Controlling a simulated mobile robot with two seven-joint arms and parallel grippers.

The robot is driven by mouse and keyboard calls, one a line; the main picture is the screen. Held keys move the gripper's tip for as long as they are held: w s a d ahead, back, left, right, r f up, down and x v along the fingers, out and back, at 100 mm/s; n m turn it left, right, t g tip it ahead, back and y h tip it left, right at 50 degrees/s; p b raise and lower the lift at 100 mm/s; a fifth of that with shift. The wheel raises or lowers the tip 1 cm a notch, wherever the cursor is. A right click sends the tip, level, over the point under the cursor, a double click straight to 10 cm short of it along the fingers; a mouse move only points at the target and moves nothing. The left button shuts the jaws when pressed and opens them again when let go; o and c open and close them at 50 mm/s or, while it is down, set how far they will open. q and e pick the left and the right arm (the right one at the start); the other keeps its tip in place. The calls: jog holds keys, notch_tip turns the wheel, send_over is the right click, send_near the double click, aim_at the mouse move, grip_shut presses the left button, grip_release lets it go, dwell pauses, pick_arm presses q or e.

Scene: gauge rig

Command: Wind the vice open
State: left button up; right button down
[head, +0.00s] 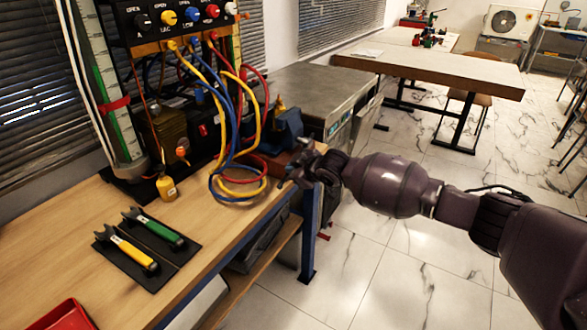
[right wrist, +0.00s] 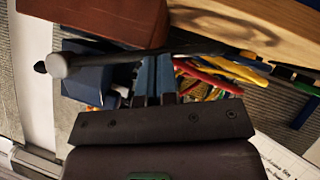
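The blue vice (head: 289,124) stands at the far right corner of the wooden bench, beside the hoses. My right gripper (head: 300,170) is at the vice's near side, by the bench's right edge. In the right wrist view a dark bar with a round grey knob (right wrist: 58,66), apparently the vice handle, crosses at the fingertips. Blue parts of the vice (right wrist: 87,80) show behind it. The two fingers of the right gripper (right wrist: 156,72) look close together. The bar hides their tips, so I cannot tell whether they grip it. My left gripper is not in view.
The gauge panel (head: 180,22) with blue, yellow and red hoses (head: 238,130) stands left of the vice. Two spanners, yellow (head: 134,253) and green (head: 160,231), lie on dark mats. A red tray (head: 62,316) is at the front. The floor right of the bench is open.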

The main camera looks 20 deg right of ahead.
jog(key=shift+f, duration=0.15)
notch_tip(320, 180, down, 6)
jog(key=w+d+n+t+h, duration=0.2)
jog(key=n, duration=0.1)
jog(key=shift+d+r+t+b, duration=0.25)
jog(key=shift+d+t+b, duration=0.05)
jog(key=shift+t+b, duration=0.1)
dwell(0.4)
jog(key=shift+a, duration=0.1)
